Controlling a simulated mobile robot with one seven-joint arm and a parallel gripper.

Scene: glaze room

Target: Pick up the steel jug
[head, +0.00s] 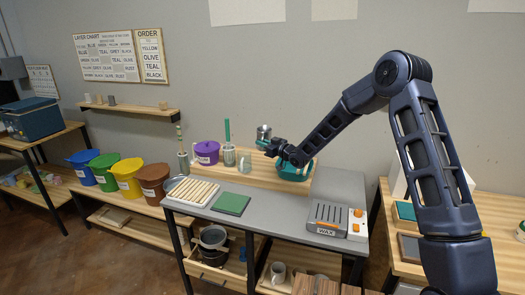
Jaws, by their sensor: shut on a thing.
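The steel jug (264,131) is a small, shiny grey vessel near the middle of the head view. My gripper (270,144) is shut on it, with my arm reaching in from the right. The jug shows against the wall, above the wooden board at the back of the grey-topped bench (262,217). It looks roughly upright. My gripper hides its lower part, and the fingers are too small to make out clearly.
A teal container (296,172) sits behind and below my gripper. A purple pot (207,152), a grey jar (229,156) and a clear glass (245,164) stand left of it. In front are a slatted white rack (193,190), a green tile (231,203) and a wax heater (328,217).

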